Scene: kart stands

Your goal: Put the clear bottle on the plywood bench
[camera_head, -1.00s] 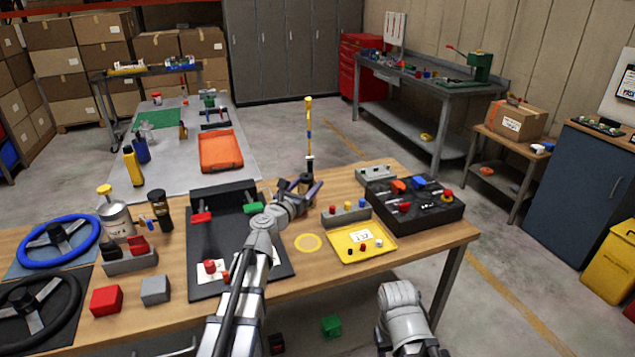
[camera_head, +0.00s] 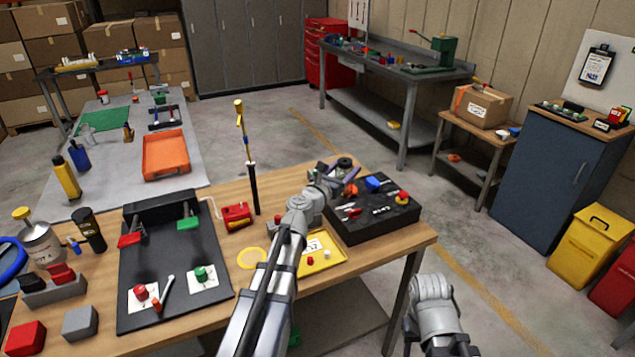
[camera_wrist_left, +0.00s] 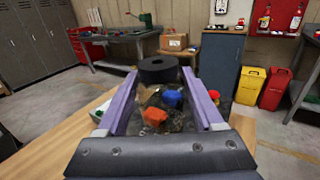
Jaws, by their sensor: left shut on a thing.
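The clear bottle shows in the left wrist view as a dark round cap (camera_wrist_left: 159,69) above a see-through body (camera_wrist_left: 158,98), between my left gripper's fingers. My left gripper (camera_wrist_left: 161,82) is shut on it. In the head view the left gripper (camera_head: 338,174) is over the rear of the near wooden-topped bench (camera_head: 225,192), by the black tray, with the bottle's dark cap (camera_head: 345,162) at its tip. A smaller bench with a plywood-like top (camera_head: 463,126) stands at the right, behind the near bench. My right gripper is out of view; only its arm shows.
A cardboard box (camera_head: 482,106) takes up much of the small bench top. Open floor lies between the benches.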

